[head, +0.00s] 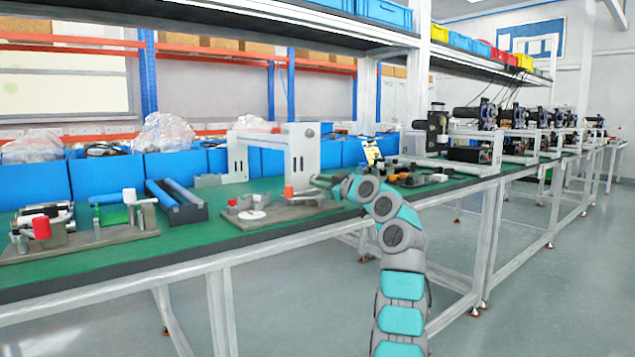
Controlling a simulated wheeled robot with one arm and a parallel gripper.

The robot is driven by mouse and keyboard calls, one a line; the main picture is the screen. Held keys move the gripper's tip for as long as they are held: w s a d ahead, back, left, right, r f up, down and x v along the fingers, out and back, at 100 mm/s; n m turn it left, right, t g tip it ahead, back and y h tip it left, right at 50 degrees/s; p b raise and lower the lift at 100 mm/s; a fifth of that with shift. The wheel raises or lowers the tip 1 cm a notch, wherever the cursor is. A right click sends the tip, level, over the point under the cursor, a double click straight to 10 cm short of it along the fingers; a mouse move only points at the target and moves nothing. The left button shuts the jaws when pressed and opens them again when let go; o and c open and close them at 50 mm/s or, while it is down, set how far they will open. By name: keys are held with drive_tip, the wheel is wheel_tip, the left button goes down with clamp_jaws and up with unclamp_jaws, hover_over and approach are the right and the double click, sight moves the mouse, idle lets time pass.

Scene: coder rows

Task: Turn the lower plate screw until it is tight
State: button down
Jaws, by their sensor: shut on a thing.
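A light grey bracket (240,160) stands on the green bench, with an upright plate (301,152) at its right end. A dark round screw (310,132) shows near the top of the plate. My arm reaches in from the lower right, and my gripper (320,183) is at the lower part of the plate. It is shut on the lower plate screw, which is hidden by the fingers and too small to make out. How far the screw is turned in cannot be seen.
A grey fixture with a red knob (288,191) and a white disc lies just left of my gripper. Another fixture with a red cap (41,227) is at the far left. Blue bins (100,175) line the back. Small dark parts (415,178) lie right of my wrist.

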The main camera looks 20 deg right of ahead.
idle(0.3)
drive_tip(key=shift+f+m+b, duration=0.2)
drive_tip(key=shift+m+b, duration=0.5)
drive_tip(key=shift+b, duration=0.55)
drive_tip(key=m+b, duration=0.2)
drive_tip(key=shift+r+m, duration=0.2)
drive_tip(key=shift+m, duration=0.2)
drive_tip(key=shift+f+m+b, duration=0.1)
drive_tip(key=shift+m+b, duration=0.25)
drive_tip(key=shift+m, duration=0.45)
drive_tip(key=shift+r+m, duration=0.25)
drive_tip(key=shift+m, duration=0.95)
drive_tip(key=shift+f+m+p, duration=0.1)
drive_tip(key=shift+m+p, duration=0.25)
drive_tip(key=shift+m, duration=0.45)
drive_tip(key=c, duration=0.8)
unclamp_jaws()
drive_tip(key=shift+c, duration=0.2)
